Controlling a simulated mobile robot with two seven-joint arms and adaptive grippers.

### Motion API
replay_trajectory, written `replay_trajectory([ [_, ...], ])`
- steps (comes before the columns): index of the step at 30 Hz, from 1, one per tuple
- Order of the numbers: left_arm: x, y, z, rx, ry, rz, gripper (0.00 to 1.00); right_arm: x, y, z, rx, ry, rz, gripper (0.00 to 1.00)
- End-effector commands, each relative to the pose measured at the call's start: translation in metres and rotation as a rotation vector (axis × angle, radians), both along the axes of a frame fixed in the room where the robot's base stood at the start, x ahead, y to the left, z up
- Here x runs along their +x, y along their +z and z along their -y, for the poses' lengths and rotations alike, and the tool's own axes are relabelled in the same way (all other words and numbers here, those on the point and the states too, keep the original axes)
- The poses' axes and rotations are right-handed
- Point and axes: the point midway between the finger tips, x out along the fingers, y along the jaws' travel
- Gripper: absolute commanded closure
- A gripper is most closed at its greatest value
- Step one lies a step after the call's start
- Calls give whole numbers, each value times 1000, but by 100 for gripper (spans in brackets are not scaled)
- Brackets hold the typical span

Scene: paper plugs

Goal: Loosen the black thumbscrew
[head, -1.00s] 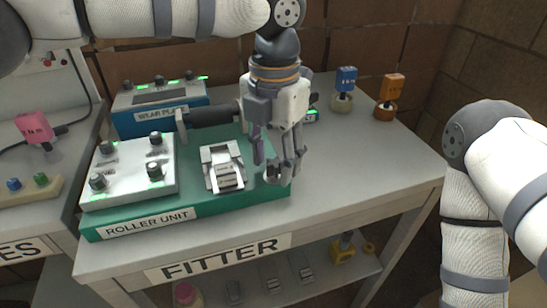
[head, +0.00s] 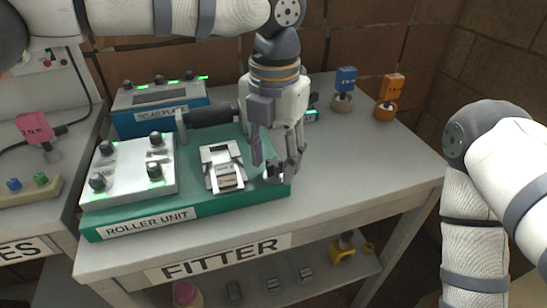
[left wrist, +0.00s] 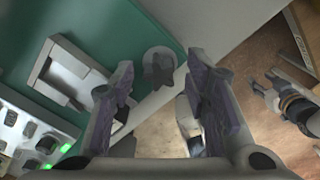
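The black thumbscrew (left wrist: 158,68) shows in the left wrist view as a dark winged knob on a round grey end, at the edge of the green base of the roller unit (head: 205,205). In the head view its spot is mostly behind my fingers. My left gripper (head: 277,162) is above the right end of that base, pointing down. In the left wrist view my left gripper (left wrist: 160,88) has its two purple-padded fingers wide apart, one on each side of the knob, with nothing held. My right gripper (left wrist: 268,84) shows small at the right, its fingers apart.
A pale bracket (head: 211,174) and a white knob panel (head: 125,190) sit on the base. A dark roller (head: 212,116) and blue unit (head: 128,122) stand behind. Blue (head: 346,78) and orange (head: 391,88) tools stand at the back right. The right tabletop is clear.

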Motion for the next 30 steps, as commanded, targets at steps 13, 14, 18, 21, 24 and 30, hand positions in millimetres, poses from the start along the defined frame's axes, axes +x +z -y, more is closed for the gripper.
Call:
replay_trajectory([
  [13,0,0,0,0,-1,-1,57,0,0,0,0,0,0,60],
  [14,0,0,0,0,-1,-1,57,0,0,0,0,0,0,60],
  [18,0,6,0,1,-1,0,57,0,0,0,0,0,0,60],
  [21,0,14,0,0,-1,1,57,0,0,0,0,0,0,60],
  [24,0,24,0,0,0,1,57,0,0,0,0,0,0,60],
  [30,0,39,0,1,-1,0,57,0,0,0,0,0,0,60],
])
